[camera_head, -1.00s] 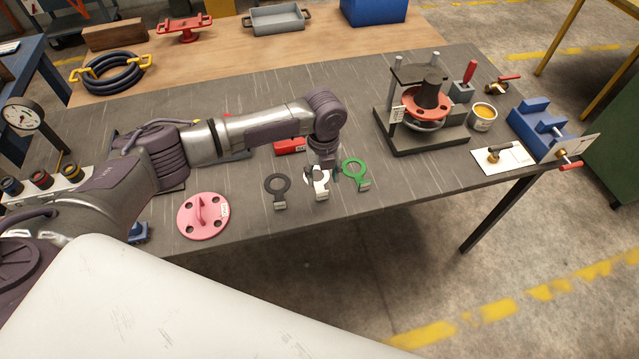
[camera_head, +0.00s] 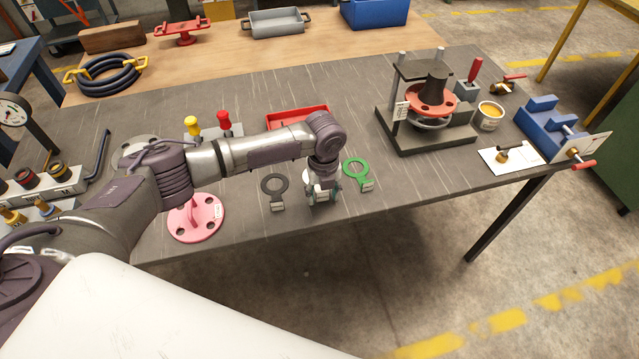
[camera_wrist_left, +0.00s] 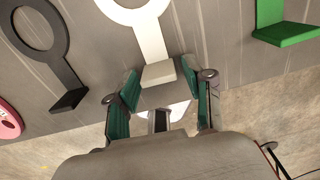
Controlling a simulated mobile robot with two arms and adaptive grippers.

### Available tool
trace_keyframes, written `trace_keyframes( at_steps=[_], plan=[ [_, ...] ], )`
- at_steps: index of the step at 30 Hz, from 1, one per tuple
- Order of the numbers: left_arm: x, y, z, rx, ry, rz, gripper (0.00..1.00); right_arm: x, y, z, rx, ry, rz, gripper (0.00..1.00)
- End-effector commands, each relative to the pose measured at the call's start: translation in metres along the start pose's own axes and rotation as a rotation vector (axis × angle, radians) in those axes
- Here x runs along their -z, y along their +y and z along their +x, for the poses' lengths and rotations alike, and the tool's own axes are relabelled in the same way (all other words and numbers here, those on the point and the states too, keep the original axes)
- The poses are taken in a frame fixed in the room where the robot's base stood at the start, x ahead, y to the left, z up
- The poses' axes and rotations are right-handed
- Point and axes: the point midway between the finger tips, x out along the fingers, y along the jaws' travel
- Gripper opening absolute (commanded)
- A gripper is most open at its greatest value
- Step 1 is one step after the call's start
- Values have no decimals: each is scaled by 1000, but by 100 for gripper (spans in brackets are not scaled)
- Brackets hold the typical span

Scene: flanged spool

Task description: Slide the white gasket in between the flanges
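The white gasket (camera_wrist_left: 148,38) lies flat on the table, its ring cut off by the top of the left wrist view. Its handle ends in an upright grip block (camera_wrist_left: 158,74). In the head view my gripper mostly hides the gasket. My left gripper (camera_head: 322,192) is low over the handle end. In the left wrist view its teal-padded fingers (camera_wrist_left: 160,76) are open, one on each side of the grip block, with gaps visible. The flanged spool stands in a dark frame, with a red upper flange (camera_head: 432,99) and a grey ring (camera_head: 430,123) below it. My right gripper is not in view.
A black gasket (camera_head: 275,187) lies left of the white one, a green gasket (camera_head: 358,170) right. A pink disc with a handle (camera_head: 196,217) is further left. A red tray (camera_head: 298,117) lies behind my forearm. The table between green gasket and spool stand is clear.

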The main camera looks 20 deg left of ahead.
Motion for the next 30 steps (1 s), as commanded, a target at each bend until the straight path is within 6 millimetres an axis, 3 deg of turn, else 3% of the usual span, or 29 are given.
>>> trace_keyframes(
  at_steps=[1, 7, 14, 30],
  plan=[
    [0, 0, 0, 0, 0, 0, 44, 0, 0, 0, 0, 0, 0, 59],
    [0, 0, 0, 0, 0, 0, 12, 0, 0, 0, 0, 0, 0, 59],
    [0, 0, -6, 0, 0, 0, 12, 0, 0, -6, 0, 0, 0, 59],
    [0, 0, -49, 0, 0, 0, 12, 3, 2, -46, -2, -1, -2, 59]
  ],
)
